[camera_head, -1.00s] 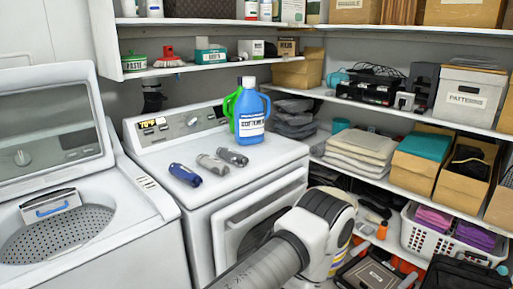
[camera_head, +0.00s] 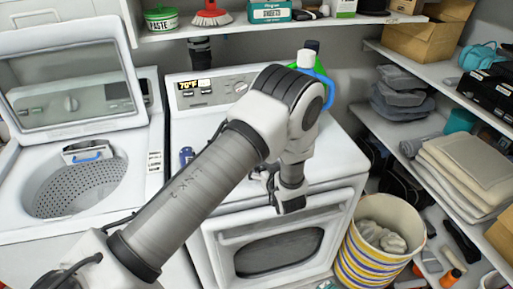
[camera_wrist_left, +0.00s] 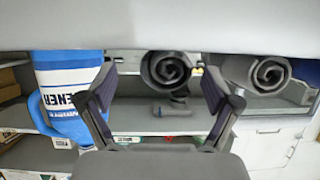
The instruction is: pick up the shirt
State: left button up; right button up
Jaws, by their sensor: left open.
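Two grey rolls of cloth show end-on as spirals in the left wrist view. One roll (camera_wrist_left: 167,71) lies ahead between my open left fingers, and the other roll (camera_wrist_left: 258,72) is to the right. Which roll is the shirt I cannot tell. My right gripper is not in view.
A blue bottle (camera_wrist_left: 68,95) stands beside the rolls; its white cap (camera_head: 306,58) shows behind my arm. A striped basket (camera_head: 375,255) stands right of the machine. Shelves with folded cloth (camera_head: 465,170) line the right; an open-lidded washer (camera_head: 75,190) stands left.

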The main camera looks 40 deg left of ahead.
pick_arm(q)
jog(key=a, duration=0.2)
jog(key=w+p, duration=0.1)
jog(key=shift+a+f, duration=0.3)
jog(key=shift+a, duration=0.1)
jog(key=shift+w+a+f, duration=0.1)
jog(key=shift+a+f, duration=0.1)
jog(key=shift+a, duration=0.2)
jog(key=shift+d, duration=0.15)
jog(key=shift+c, duration=0.2)
jog(key=shift+w+d, duration=0.2)
jog(key=shift+d, duration=0.1)
jog(key=c, duration=1.2)
jog(key=shift+c, duration=0.5)
jog(key=shift+s+a, duration=0.15)
jog(key=shift+a, duration=0.05)
